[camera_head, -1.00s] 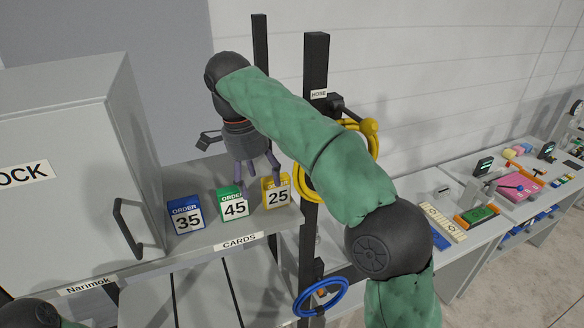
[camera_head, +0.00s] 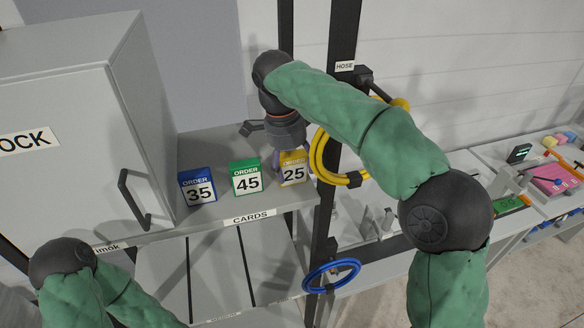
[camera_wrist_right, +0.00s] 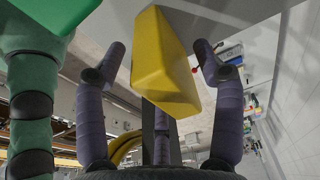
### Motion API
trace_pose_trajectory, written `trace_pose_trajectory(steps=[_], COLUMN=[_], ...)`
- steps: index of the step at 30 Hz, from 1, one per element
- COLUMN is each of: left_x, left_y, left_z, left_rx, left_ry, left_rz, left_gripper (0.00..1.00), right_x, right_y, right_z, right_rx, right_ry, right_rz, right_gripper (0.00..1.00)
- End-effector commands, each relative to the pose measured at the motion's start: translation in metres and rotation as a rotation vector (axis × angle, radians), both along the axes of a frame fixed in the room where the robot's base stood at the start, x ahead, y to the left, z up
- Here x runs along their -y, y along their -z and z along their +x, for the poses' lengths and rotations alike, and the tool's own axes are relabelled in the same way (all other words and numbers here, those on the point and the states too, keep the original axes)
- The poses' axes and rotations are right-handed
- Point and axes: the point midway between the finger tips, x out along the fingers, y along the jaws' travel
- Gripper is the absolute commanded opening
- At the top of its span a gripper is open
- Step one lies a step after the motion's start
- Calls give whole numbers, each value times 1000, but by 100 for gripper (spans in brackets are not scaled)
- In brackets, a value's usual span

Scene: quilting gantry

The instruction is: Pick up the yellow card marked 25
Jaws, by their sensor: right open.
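The yellow card marked 25 (camera_head: 293,170) stands upright at the right end of the shelf labelled CARDS (camera_head: 226,212). In the right wrist view the yellow card (camera_wrist_right: 162,66) is large, between the fingers of my right gripper (camera_wrist_right: 161,62). The fingers are open, with gaps on both sides of the card. In the head view my right gripper (camera_head: 291,160) is at the card's top, with fingers partly hidden. The green card marked 45 (camera_head: 245,178) and the blue card marked 35 (camera_head: 198,187) stand to its left. The left arm shows at lower left; its gripper is not visible.
A grey cabinet (camera_head: 75,130) with a handle stands left of the cards. A dark post (camera_head: 338,120) with a coiled yellow hose (camera_head: 328,165) stands just right of the yellow card. A blue ring (camera_head: 331,275) hangs lower down. Worktables with small items lie at right.

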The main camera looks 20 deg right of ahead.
Motion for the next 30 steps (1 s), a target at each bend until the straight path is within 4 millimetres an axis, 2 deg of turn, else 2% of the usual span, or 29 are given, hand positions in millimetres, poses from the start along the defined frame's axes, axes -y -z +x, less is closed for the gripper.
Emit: trace_pose_trajectory(steps=[3, 6, 14, 18, 20, 21, 30], left_x=[0, 0, 0, 0, 0, 0, 0], left_y=[-2, -2, -2, -2, -2, -2, -2], left_z=[0, 0, 0, 0, 0, 0, 0], left_rx=[0, 0, 0, 0, 0, 0, 0], left_ry=[0, 0, 0, 0, 0, 0, 0], left_rz=[0, 0, 0, 0, 0, 0, 0], left_gripper=[0, 0, 0, 0, 0, 0, 0], right_x=[3, 4, 4, 4, 4, 4, 4], right_y=[15, 22, 24, 24, 24, 24, 24], right_z=[0, 0, 1, 1, 1, 1, 0], right_rx=[-1, 0, 2, 2, 1, 1, 0], right_ry=[1, 0, 1, 1, 1, 1, 0], right_rz=[-1, 0, 0, 0, 0, 0, 0], right_gripper=[69, 69, 69, 29, 12, 8, 7])
